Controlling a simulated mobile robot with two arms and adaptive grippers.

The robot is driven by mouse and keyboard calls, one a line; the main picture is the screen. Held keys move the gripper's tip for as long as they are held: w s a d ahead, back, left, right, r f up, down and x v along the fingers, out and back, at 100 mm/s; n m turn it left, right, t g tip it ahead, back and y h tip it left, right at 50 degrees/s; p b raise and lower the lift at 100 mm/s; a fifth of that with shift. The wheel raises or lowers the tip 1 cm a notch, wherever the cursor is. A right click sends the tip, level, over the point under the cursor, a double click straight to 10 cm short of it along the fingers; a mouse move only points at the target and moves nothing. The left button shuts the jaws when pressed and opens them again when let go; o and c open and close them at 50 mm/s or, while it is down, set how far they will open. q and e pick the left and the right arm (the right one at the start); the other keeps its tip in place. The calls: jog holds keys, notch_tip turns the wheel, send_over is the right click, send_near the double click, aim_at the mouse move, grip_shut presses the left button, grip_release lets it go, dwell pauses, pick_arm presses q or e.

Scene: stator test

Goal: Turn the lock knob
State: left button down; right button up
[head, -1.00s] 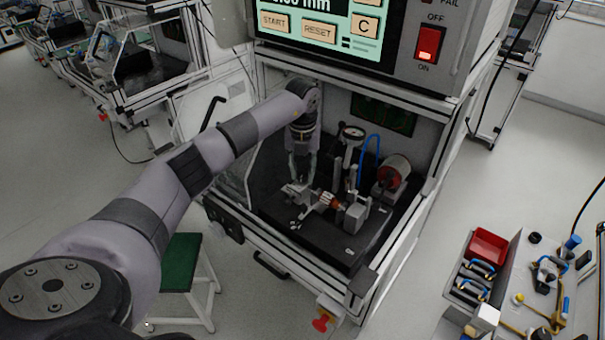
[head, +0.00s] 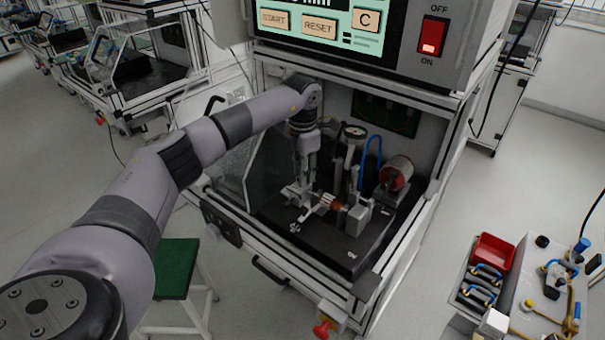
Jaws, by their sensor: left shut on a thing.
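My left gripper (head: 304,181) reaches into the open test bay from above, its fingers pointing down at the left end of the fixture. It is shut on a small grey part there, which I take to be the lock knob; the fingers mostly hide it, and its turn angle cannot be read. A part with copper-coloured windings (head: 329,202) lies in the fixture just right of the fingers. My right gripper does not show.
A dial gauge (head: 355,132), a blue hose (head: 371,150) and a red-faced cylinder (head: 396,174) stand close right of the gripper. The bay frame surrounds the arm. A red knob (head: 321,330) sits on the machine's lower front. A green-topped stool (head: 175,268) stands at left.

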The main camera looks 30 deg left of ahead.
pick_arm(q)
jog(key=shift+m, duration=1.1)
jog(key=c, duration=1.3)
grip_release()
notch_tip(320, 180, up, 12)
